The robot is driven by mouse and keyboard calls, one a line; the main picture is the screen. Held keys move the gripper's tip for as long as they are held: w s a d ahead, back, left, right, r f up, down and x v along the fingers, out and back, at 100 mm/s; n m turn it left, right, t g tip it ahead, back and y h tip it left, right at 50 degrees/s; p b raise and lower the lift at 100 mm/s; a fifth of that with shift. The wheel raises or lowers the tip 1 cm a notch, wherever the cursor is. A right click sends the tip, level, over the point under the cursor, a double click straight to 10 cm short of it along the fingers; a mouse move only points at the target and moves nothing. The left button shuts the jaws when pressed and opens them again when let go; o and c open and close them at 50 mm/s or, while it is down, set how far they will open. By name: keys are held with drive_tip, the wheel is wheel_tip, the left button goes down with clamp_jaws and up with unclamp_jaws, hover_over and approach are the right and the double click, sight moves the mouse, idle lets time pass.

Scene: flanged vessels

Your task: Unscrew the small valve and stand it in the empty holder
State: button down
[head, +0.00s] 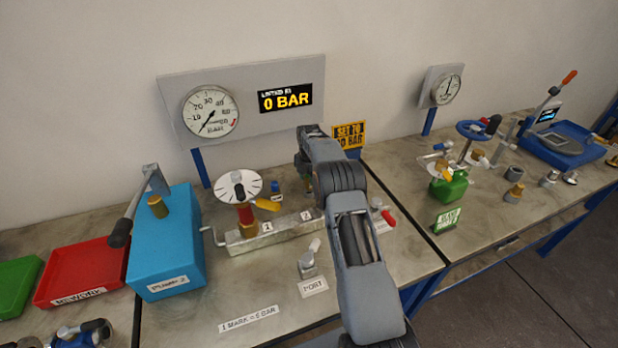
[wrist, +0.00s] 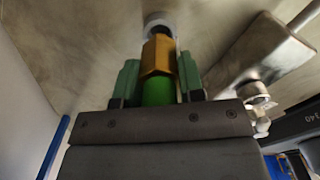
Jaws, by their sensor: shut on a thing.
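In the wrist view my gripper (wrist: 159,78) has its green fingers shut on the small valve (wrist: 158,55), which has a brass hexagonal body and a green part between the fingers. A pale round ring (wrist: 160,23) with a dark centre shows at the valve's far end; I cannot tell whether it belongs to the valve or to something beyond. In the head view my arm hides most of the gripper and the valve. The metal manifold block (head: 275,232) with numbered labels lies beside my arm. I cannot pick out the empty holder for certain.
A red-stemmed valve with a white dial (head: 240,187) stands on the block. A blue pump (head: 168,245) and a red tray (head: 85,272) are at left. The gauge panel (head: 240,95) stands behind, its display reading 0 BAR. A small fitting (head: 309,262) stands near the PORT label.

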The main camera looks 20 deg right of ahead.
drive_tip(key=shift+f, duration=0.25)
drive_tip(key=shift+f+b, duration=0.75)
drive_tip(key=shift+f, duration=0.25)
drive_tip(key=c, duration=0.6)
unclamp_jaws()
drive_tip(key=shift+c, duration=0.2)
